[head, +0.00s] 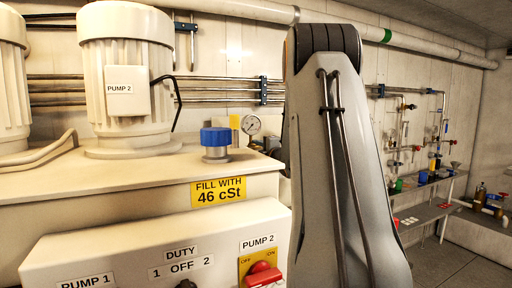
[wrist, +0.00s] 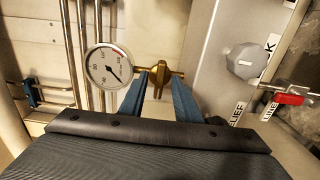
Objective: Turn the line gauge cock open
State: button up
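A round white-faced gauge (wrist: 108,66) shows at upper left in the wrist view, with a brass cock (wrist: 160,72) to its right. My gripper (wrist: 156,80) has two blue fingers set apart, reaching up to the cock. The brass handle part lies between the fingertips; I cannot tell whether either finger touches it. In the head view the gauge (head: 250,124) stands behind the blue cap, left of my arm. My gripper is hidden there behind my own arm.
A grey knob (wrist: 246,61) and a red-handled valve (wrist: 292,98) beside a LINE label sit to the right. Steel pipes (wrist: 85,50) run behind the gauge. In the head view, the PUMP 2 motor (head: 128,75) and blue cap (head: 215,138) stand on the tank top.

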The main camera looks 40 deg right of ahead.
jog(key=shift+w, duration=0.55)
grip_shut()
